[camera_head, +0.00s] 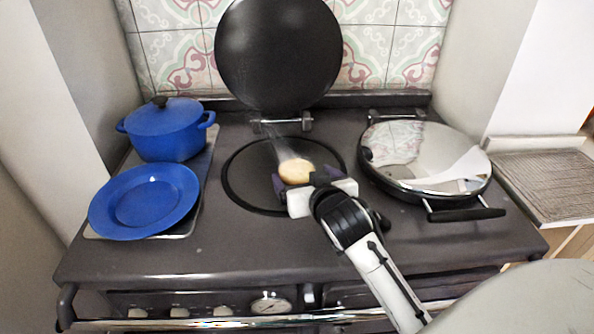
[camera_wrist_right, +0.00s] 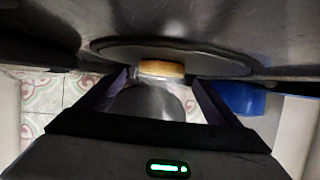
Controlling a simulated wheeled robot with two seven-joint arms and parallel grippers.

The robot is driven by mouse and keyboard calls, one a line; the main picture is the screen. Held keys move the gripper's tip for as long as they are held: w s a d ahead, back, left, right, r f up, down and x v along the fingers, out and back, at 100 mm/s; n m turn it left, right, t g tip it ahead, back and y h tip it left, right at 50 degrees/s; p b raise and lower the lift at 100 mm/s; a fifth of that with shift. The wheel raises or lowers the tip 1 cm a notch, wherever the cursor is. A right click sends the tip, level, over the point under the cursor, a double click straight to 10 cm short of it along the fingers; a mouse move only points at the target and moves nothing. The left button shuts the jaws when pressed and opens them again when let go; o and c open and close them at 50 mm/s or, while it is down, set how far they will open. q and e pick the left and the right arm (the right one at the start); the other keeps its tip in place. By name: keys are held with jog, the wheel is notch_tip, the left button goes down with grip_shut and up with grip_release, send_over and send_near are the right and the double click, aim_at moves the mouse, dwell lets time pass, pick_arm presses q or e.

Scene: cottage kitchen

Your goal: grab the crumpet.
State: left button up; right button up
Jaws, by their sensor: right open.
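The crumpet (camera_head: 296,170) is a small round golden-tan disc on the open dark hotplate (camera_head: 240,181). A faint pale streak of steam shows beside it. My right gripper (camera_head: 295,185) reaches in from the lower right and is open, its dark fingers at the near side of the crumpet. In the right wrist view, which looks upside down, the crumpet (camera_wrist_right: 161,68) shows edge-on between and just beyond the two spread fingertips (camera_wrist_right: 160,79). I cannot tell if a finger touches it. My left gripper is not in view.
The raised round black lid (camera_head: 278,55) stands behind the hotplate. A shut chrome lid (camera_head: 400,145) with a handle is to the right. A blue plate (camera_head: 144,202) and a blue lidded pot (camera_head: 167,131) sit at the left.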

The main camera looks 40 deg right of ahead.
aim_at(297, 170)
jog(key=x, duration=0.3)
jog(key=shift+w, duration=0.2)
jog(key=c, duration=0.9)
